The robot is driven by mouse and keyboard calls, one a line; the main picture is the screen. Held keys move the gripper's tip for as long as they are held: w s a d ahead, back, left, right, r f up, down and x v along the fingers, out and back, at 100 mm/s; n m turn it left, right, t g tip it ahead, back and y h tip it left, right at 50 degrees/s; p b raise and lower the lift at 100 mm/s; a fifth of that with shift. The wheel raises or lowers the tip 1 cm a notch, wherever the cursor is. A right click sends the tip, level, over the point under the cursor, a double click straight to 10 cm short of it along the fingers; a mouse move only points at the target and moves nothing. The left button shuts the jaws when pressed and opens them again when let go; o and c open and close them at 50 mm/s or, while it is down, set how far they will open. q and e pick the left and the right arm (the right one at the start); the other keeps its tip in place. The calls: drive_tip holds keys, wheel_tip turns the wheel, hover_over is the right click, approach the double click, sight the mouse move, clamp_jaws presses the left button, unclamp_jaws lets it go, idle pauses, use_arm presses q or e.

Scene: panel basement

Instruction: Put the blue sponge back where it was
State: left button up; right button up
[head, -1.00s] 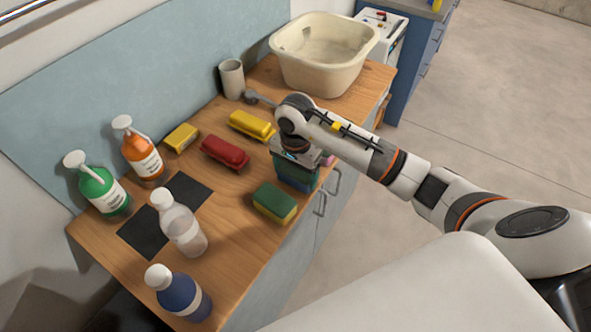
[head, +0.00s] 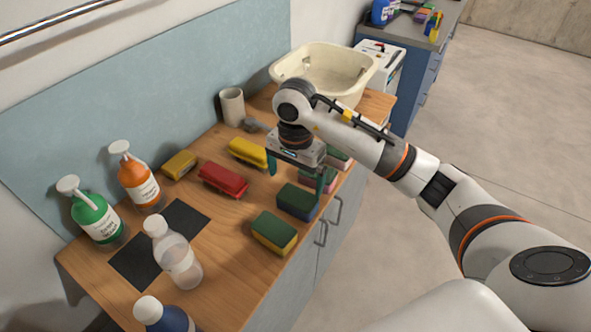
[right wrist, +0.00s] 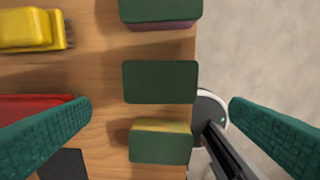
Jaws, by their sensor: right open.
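The blue sponge (head: 297,203), with a dark green top and a blue lower part, lies flat on the wooden counter near its front edge. Its green top shows in the right wrist view (right wrist: 160,82), between the fingers. My right gripper (head: 297,183) is open and empty above the sponge, with its teal fingers apart and clear of it. The sponge stands in a row between a yellow sponge with a green top (head: 274,232) and a pink one with a green top (right wrist: 160,12). My left gripper is not in view.
Red (head: 223,180) and yellow (head: 248,152) brushes lie behind the row. Bottles, including an orange one (head: 139,180) and a clear one (head: 174,254), stand to the left. A cream basin (head: 335,92) and a grey cup (head: 232,107) stand at the back.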

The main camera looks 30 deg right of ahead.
drive_tip(key=shift+r, duration=1.75)
drive_tip(key=shift+f, duration=0.1)
